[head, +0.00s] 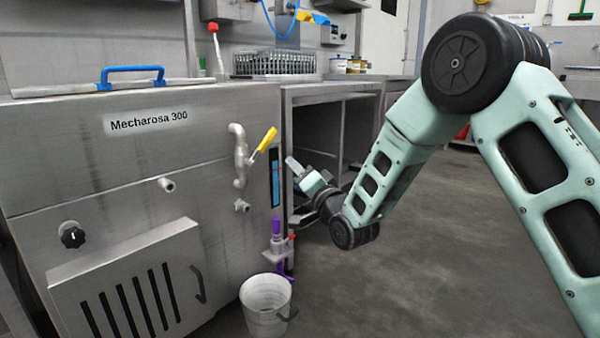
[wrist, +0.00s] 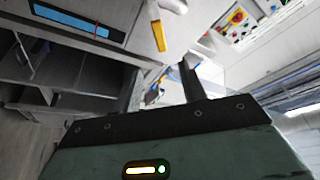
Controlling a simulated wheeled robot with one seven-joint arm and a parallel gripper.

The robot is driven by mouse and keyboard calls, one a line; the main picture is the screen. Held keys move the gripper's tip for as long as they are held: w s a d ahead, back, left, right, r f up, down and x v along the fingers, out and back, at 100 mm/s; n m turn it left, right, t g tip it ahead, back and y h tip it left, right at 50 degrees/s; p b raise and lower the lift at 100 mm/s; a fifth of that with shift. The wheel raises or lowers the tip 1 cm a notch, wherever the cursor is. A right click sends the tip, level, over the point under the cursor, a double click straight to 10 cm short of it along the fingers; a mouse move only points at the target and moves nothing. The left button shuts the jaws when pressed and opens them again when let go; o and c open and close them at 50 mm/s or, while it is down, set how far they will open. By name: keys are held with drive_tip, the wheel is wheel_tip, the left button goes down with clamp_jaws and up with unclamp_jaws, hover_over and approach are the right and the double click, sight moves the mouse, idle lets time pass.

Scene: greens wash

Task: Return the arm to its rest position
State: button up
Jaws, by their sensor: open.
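My mint-green arm reaches in from the right in the head view. My gripper (head: 293,165) is in front of the open cabinet beside the machine, at about the height of the cabinet opening. In the wrist view the two dark fingers of my gripper (wrist: 160,90) stand apart with nothing between them. The gripper is open and empty. A yellow-handled valve (head: 263,145) on the machine's side is close to the left of the gripper in the head view. The yellow handle also shows beyond the fingers in the wrist view (wrist: 159,36).
The steel machine (head: 110,200) fills the left. The open cabinet (head: 335,120) has a rack (head: 275,63) and cans (head: 345,66) above. The floor (head: 430,270) below my arm is clear.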

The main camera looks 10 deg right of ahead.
drive_tip(key=s+a+n+g+h+p, duration=0.1)
drive_tip(key=s+a+n+g+p, duration=0.25)
drive_tip(key=s+g, duration=0.4)
drive_tip(key=s+a+n+g+p, duration=0.3)
drive_tip(key=s+a+g, duration=0.15)
drive_tip(key=s, duration=0.55)
drive_tip(key=s+d+r+n+g+h+p, duration=0.1)
drive_tip(key=s+d+n+g+h+p, duration=0.25)
drive_tip(key=s, duration=1.05)
drive_tip(key=s+d+r+n+g+h+p, duration=0.2)
drive_tip(key=s+d+n+g, duration=0.2)
drive_tip(key=s, duration=1)
wheel_tip(320, 180, up, 37)
drive_tip(key=p, duration=3.7)
drive_tip(key=shift+w+f, duration=0.15)
drive_tip(key=shift+w, duration=0.05)
